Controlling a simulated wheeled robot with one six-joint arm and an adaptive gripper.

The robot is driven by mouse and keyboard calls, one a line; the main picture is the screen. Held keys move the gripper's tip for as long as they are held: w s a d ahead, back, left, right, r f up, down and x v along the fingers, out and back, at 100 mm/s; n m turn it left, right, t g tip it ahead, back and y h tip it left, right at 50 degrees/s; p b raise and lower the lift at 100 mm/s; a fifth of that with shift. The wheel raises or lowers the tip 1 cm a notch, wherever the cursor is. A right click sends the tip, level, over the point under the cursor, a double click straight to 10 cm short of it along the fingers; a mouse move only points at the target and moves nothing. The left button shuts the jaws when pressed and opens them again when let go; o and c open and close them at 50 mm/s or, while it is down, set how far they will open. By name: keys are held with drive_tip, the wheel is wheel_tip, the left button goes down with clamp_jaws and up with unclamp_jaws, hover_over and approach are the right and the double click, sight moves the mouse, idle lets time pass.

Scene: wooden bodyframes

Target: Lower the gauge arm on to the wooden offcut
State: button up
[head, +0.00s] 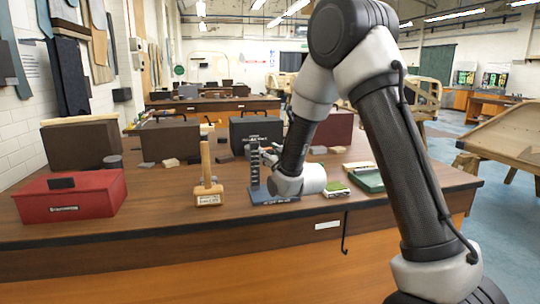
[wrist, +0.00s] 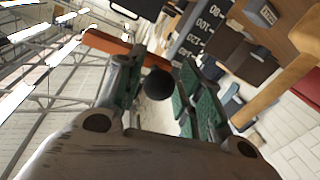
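The gauge (head: 255,162) stands upright on the bench, a dark column with pale scale marks on a dark blue base (head: 274,195). The wrist view shows its numbered scale (wrist: 205,35) tilted, beyond the right finger. A round black knob (wrist: 157,83), apparently on the gauge arm, shows between my fingers. My gripper (wrist: 156,70) is open, its green-padded fingers on either side of the knob with visible gaps. In the head view my gripper (head: 270,158) is just right of the column, partly hidden by my wrist. I cannot make out the offcut at the gauge.
A wooden mallet (head: 208,178) stands close left of the gauge. A red toolbox (head: 70,194) sits at the left. A small green-and-white item (head: 336,189) and a green box (head: 367,181) lie to the right. Small blocks (head: 170,163) and dark cases (head: 170,140) stand behind.

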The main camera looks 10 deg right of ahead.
drive_tip(key=shift+w, duration=0.1)
drive_tip(key=shift+c, duration=0.3)
clamp_jaws()
wheel_tip(320, 180, down, 8)
drive_tip(key=shift+f, duration=0.2)
drive_tip(key=shift+o, duration=0.3)
unclamp_jaws()
